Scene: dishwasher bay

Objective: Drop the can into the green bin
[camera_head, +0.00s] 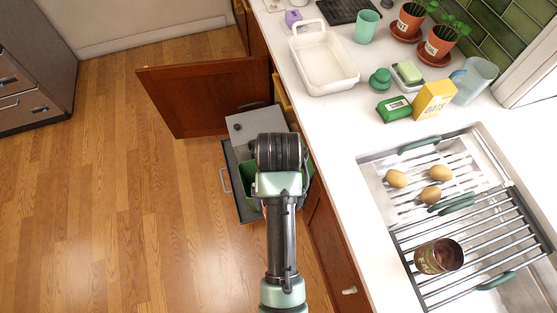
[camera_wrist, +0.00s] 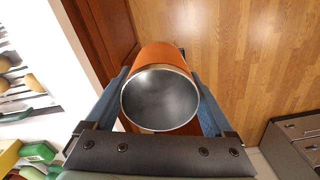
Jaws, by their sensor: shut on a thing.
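In the wrist view, my gripper (camera_wrist: 160,78) is shut on an orange can (camera_wrist: 163,53), with one blue-grey finger on each side. The can's open end faces the camera and its grey metal inside looks empty. In the head view, my arm hides the gripper and the held can. The green bin (camera_head: 247,174) sits in a pulled-out unit below the counter, partly covered by my arm. My wrist is over the bin area in that view. The bin is not visible in the wrist view, so I cannot tell whether the can is directly above it.
An open wooden cabinet door (camera_head: 205,96) stands left of the bin unit's grey lid (camera_head: 252,124). On the counter, another open tin (camera_head: 438,257) stands on the sink rack (camera_head: 492,230), near several potatoes. A white dish (camera_head: 324,62) is farther back. The floor at left is clear.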

